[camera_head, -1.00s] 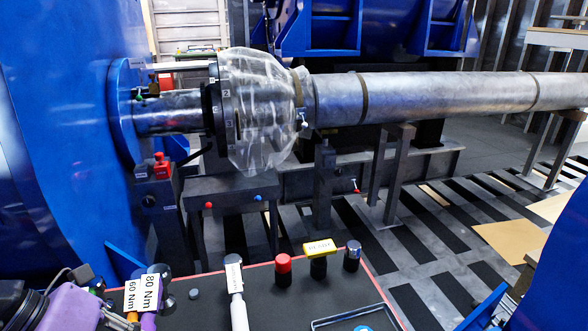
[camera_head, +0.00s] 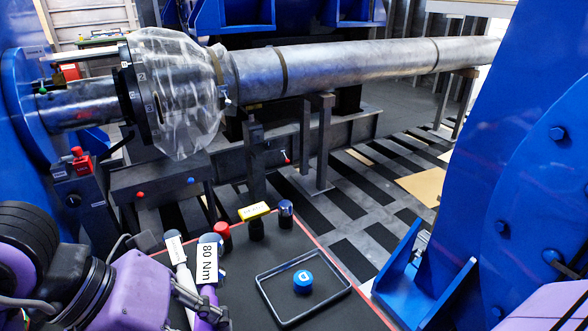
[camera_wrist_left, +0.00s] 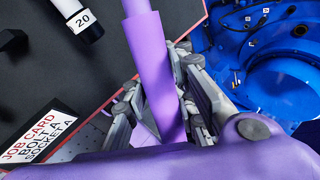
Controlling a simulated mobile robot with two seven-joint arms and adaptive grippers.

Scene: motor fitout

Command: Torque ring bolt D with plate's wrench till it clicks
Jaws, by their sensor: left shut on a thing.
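My left gripper (camera_head: 200,312) is shut on the purple handle of a wrench tagged 80 Nm (camera_head: 208,263). The wrench stands roughly upright over the dark bench, its dark round head up. In the left wrist view the fingers (camera_wrist_left: 160,105) close around the purple handle (camera_wrist_left: 150,55). The ring (camera_head: 140,95) on the shaft is partly behind a clear crumpled cover (camera_head: 178,95); small number labels show on it. I cannot make out which bolt is D. My right gripper is not visible.
A white-handled tool (camera_head: 181,262) stands beside the held wrench. Red (camera_head: 223,235), yellow-tagged (camera_head: 255,212) and blue-topped (camera_head: 286,213) sockets line the bench's back edge. A job card (camera_wrist_left: 40,130) lies below. A large blue housing (camera_head: 530,170) stands right.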

